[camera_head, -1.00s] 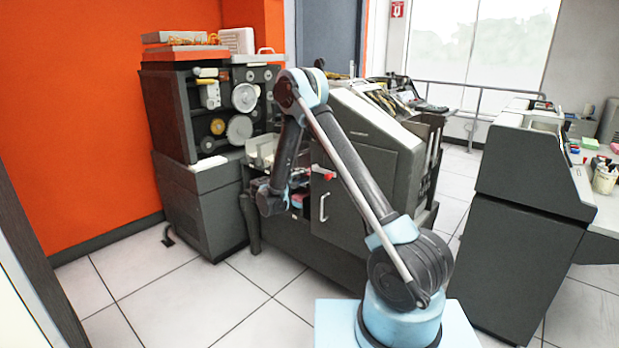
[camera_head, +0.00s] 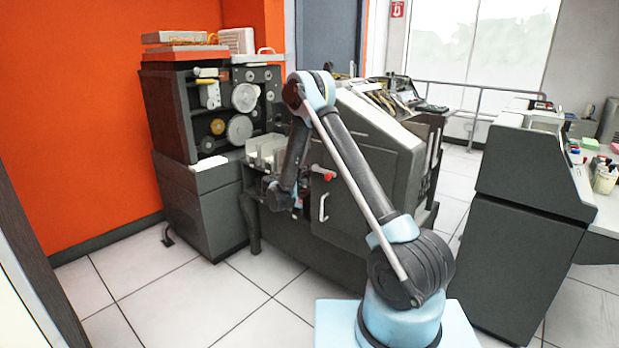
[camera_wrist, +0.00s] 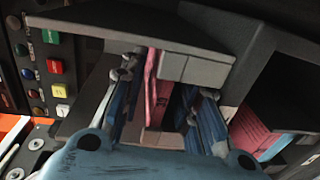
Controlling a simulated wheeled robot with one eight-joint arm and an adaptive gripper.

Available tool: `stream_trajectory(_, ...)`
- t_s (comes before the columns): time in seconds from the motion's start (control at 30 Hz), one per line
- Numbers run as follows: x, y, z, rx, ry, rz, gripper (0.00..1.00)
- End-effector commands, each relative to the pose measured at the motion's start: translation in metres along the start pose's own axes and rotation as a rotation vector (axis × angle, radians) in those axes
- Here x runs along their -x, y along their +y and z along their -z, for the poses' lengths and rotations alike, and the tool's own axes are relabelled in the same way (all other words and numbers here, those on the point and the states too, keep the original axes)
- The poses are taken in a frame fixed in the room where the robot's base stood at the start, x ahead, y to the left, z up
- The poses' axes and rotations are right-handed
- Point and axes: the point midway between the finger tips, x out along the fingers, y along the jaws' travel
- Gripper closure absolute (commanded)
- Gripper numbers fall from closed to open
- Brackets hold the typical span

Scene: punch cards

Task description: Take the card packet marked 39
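In the wrist view my gripper (camera_wrist: 168,82) reaches into a dark compartment with its two blue-grey fingers spread apart. Between the fingers stand thin pink cards (camera_wrist: 151,78), with a dark gap beside them. I cannot tell whether the fingers touch the cards. More pink cards (camera_wrist: 250,133) stand in the compartment to the right. No number 39 is legible, so I cannot tell which packet bears it. In the head view my gripper (camera_head: 274,192) is at the left front of the grey card machine (camera_head: 372,165), and its fingers are hard to make out.
A panel with coloured buttons (camera_wrist: 54,66) is at the left of the wrist view. Grey compartment walls closely surround the fingers. In the head view a dark reel machine (camera_head: 222,115) stands to the left and a dark cabinet (camera_head: 520,245) to the right. The tiled floor in front is clear.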

Motion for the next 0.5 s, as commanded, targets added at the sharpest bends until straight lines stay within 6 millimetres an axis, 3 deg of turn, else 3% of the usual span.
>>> stream_trajectory(0.07,-0.0001,-0.0001,0.0,0.0,0.0,0.0,0.7)
stream_trajectory(0.2,-0.0001,-0.0001,-0.0001,0.0,0.0,0.0,1.0)
stream_trajectory(0.5,0.0001,-0.0001,-0.0002,-0.001,0.0,0.003,1.0)
